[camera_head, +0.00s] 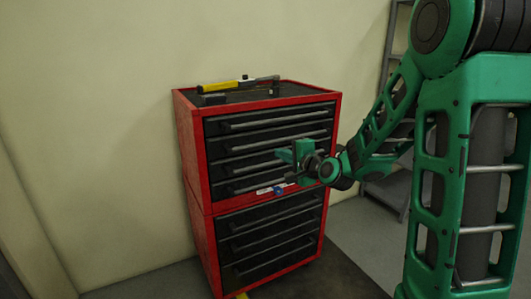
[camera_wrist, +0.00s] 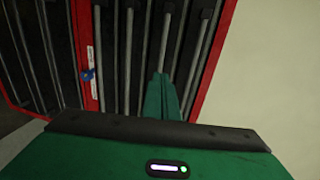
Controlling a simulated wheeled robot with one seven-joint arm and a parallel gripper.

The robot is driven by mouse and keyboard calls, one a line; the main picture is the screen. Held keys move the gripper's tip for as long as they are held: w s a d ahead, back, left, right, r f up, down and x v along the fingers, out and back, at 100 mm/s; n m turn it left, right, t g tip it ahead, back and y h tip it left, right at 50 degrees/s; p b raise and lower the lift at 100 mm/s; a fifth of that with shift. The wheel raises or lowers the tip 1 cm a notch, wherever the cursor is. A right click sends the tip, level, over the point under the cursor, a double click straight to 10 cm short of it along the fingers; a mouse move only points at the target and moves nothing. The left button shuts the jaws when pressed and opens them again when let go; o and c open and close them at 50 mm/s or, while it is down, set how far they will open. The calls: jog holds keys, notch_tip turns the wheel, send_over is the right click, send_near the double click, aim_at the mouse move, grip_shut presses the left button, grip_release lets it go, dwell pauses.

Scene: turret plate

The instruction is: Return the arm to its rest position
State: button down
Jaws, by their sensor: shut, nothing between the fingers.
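My green arm reaches in from the right in the head view. My gripper (camera_head: 285,155) is in front of the upper drawers of a red tool cabinet (camera_head: 190,150). In the wrist view the fingers of my gripper (camera_wrist: 161,78) are together, with nothing seen between them. Dark drawers with grey bar handles lie beyond the fingertips. I cannot tell whether the fingertips touch a handle. All drawers look shut.
A yellow and black tool (camera_head: 220,86) lies on the cabinet top. A blue lock (camera_head: 278,190) with a white label sits between the upper and lower drawers. A grey shelf (camera_head: 385,190) stands behind my arm. A plain wall is behind the cabinet.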

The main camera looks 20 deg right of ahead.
jog(key=s+d+f+n+g+h, duration=0.1)
jog(key=s+d+f+n+g, duration=0.25)
jog(key=s, duration=0.55)
jog(key=s+d+f+n+g+h, duration=0.1)
jog(key=s+d+f+n+g, duration=0.3)
jog(key=s, duration=0.6)
jog(key=s+d+n+g, duration=0.1)
jog(key=s+g, duration=0.7)
jog(key=s, duration=1.6)
jog(key=shift+d+n, duration=0.2)
jog(key=shift+n, duration=0.55)
